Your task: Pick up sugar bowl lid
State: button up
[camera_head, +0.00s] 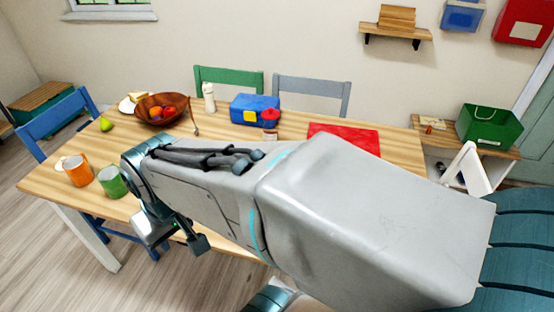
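I cannot make out a sugar bowl or its lid for certain. My arm crosses the middle of the view and hides much of the table's front and right. My gripper (178,248) points down at the table's front edge, right of the green mug (112,182). Its fingers look spread apart, with nothing seen between them.
An orange mug (77,170) stands left of the green one. Chairs surround the table. Bare tabletop lies between mugs and bowl.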

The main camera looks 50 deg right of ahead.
aim_at(58, 165)
jog(key=z, duration=2.1)
jog(key=k, duration=0.4)
jog(key=z, duration=0.05)
jog(key=i, duration=0.4)
jog(key=u, duration=3.3)
jog(key=i, duration=2)
jog(key=u, duration=0.05)
